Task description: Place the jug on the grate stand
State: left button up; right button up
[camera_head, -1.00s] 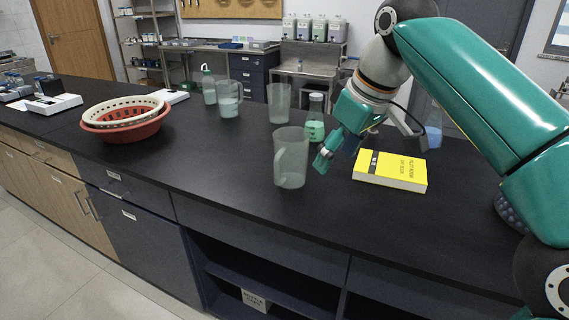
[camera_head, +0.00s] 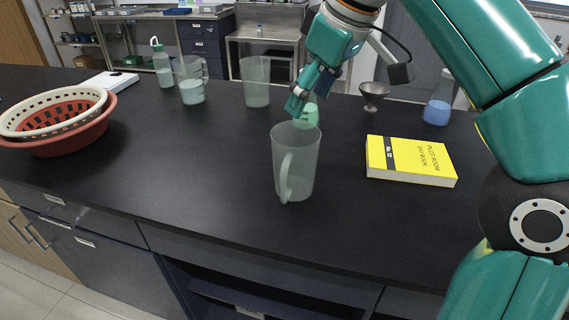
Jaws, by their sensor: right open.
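A clear, greyish jug (camera_head: 306,160) stands upright and looks empty on the dark bench near its front edge. Its handle faces me, slightly to the left. My right gripper (camera_head: 307,96) is open, with its fingers pointing down, above and behind the jug's rim in the picture. It holds nothing, and I see a gap between it and the jug. Part of a container with green liquid (camera_head: 312,112) shows behind the fingers. I cannot make out a grate stand in this view. My left gripper is not in view.
A yellow book (camera_head: 410,160) lies right of the jug. A flask with blue liquid (camera_head: 437,110) and a small metal cup (camera_head: 374,95) stand behind it. A second jug with liquid (camera_head: 191,82) and a tall beaker (camera_head: 255,85) stand behind left. A red basket (camera_head: 60,142) sits far left.

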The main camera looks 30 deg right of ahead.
jog(key=b, duration=0.4)
send_over(285, 156)
jog(key=s, duration=0.1)
jog(key=f, duration=0.9)
jog(key=shift+s+d+f, duration=0.15)
jog(key=shift+d, duration=0.15)
jog(key=shift+s+b+x, duration=0.15)
jog(key=shift+b+x, duration=0.4)
jog(key=shift+x, duration=0.6)
jog(key=shift+s+b+x, duration=0.1)
jog(key=shift+b+x, duration=0.45)
jog(key=shift+x, duration=0.6)
jog(key=shift+w+f, duration=0.25)
jog(key=shift+f, duration=0.35)
jog(key=shift+a, duration=0.1)
grip_shut()
